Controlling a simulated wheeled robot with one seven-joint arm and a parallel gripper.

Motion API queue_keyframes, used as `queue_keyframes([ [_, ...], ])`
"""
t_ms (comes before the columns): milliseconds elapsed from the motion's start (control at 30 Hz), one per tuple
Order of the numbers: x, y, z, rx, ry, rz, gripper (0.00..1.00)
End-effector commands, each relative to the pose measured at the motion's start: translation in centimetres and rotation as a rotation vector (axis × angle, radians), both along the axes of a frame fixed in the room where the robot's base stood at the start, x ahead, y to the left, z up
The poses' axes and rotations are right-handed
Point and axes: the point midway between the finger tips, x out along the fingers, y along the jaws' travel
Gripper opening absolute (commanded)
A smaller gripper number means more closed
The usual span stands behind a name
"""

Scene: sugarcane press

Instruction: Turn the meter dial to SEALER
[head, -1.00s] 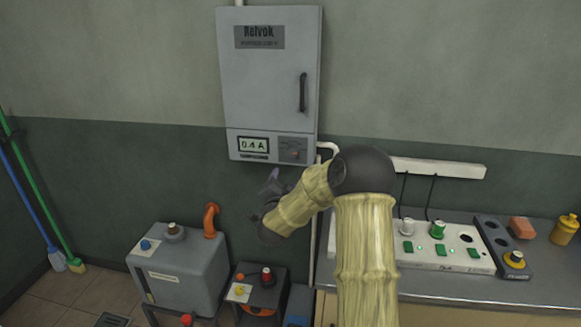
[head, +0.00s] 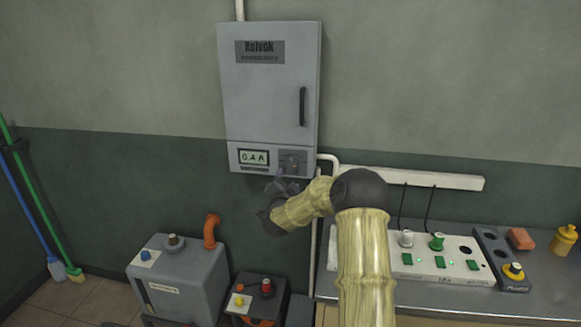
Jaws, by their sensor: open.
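The grey wall cabinet (head: 268,85) carries a display (head: 254,157) that reads about 0.4 A. The meter dial (head: 292,163) sits on the small dark panel right of the display, at the cabinet's lower right. It is too small to read its labels or which way it points. My gripper (head: 281,178) is open, just below and slightly left of the dial, in front of the cabinet's lower edge. Whether its fingers touch the dial cannot be told.
A grey tank (head: 182,278) with an orange pipe and a dark box (head: 256,300) stand below left. At right, a bench holds a white socket panel (head: 440,262), a dark block (head: 500,262) and a yellow bottle (head: 564,240). A white pipe runs down beside the cabinet.

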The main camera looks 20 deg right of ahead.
Motion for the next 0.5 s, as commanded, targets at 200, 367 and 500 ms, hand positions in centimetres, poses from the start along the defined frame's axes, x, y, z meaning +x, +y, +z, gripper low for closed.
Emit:
queue_keyframes([
  [200, 2.6, -1.6, 0.1, 0.002, -0.001, -0.001, 0.59],
  [367, 4.3, -2.7, 0.1, 0.001, 0.000, -0.001, 0.59],
  [500, 5.7, -3.6, 0.1, 0.000, 0.001, -0.002, 0.59],
])
